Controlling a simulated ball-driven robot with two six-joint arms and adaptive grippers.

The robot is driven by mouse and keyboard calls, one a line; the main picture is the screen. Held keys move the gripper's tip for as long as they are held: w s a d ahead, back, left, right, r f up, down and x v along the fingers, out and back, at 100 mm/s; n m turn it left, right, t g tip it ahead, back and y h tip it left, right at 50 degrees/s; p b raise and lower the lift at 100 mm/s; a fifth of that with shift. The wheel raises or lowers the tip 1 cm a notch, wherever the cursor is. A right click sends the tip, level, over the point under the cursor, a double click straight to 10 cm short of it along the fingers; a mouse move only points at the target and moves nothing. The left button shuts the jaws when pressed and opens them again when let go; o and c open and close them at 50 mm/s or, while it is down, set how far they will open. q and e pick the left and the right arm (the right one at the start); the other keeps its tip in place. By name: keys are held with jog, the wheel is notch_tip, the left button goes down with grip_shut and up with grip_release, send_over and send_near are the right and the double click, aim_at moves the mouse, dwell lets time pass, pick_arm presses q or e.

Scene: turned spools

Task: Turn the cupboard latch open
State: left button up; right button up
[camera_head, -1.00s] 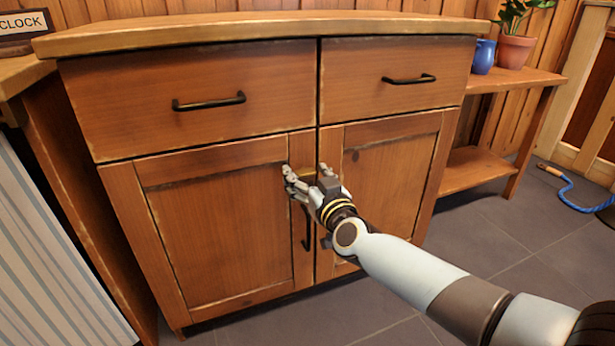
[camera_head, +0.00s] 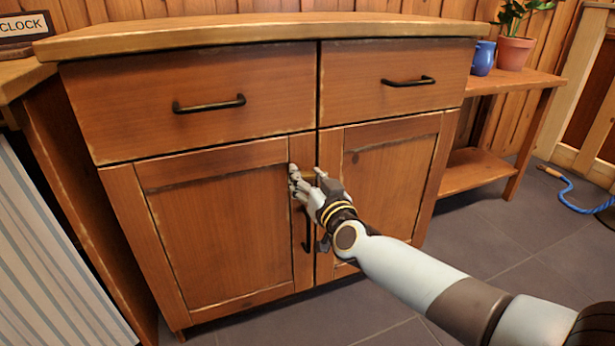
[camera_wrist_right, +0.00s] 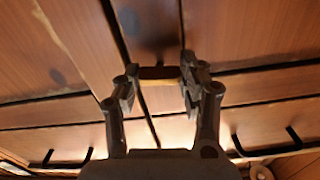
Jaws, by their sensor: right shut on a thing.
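The cupboard latch (camera_wrist_right: 160,77) is a short yellow-brown bar on the cupboard front. It lies across the dark gap between the left door (camera_head: 215,225) and the right door (camera_head: 395,180), just below the drawers. My right gripper (camera_head: 307,177) is at the top of this gap. In the right wrist view my right gripper (camera_wrist_right: 157,76) has a finger at each end of the latch and is shut on it. In the head view the fingers partly cover the latch. Both doors look closed. My left gripper is not in view.
A dark vertical door handle (camera_head: 307,230) is just below my right gripper. Two drawer handles (camera_head: 208,103) (camera_head: 408,81) stick out above. A low shelf unit (camera_head: 520,78) with a blue jug (camera_head: 483,57) and a potted plant (camera_head: 514,50) stands to the right. The floor in front is clear.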

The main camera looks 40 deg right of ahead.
jog(key=shift+m, duration=0.8)
jog(key=m, duration=0.2)
jog(key=shift+m, duration=0.4)
jog(key=m, duration=0.4)
jog(key=shift+m, duration=0.3)
jog(key=m, duration=0.2)
jog(key=shift+f+m, duration=0.1)
jog(key=shift+m, duration=1.1)
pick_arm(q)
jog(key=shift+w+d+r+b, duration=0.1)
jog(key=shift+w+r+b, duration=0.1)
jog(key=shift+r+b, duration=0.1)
pick_arm(e)
jog(key=shift+m, duration=1.5)
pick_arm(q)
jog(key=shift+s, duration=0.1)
pick_arm(e)
jog(key=o, duration=1.2)
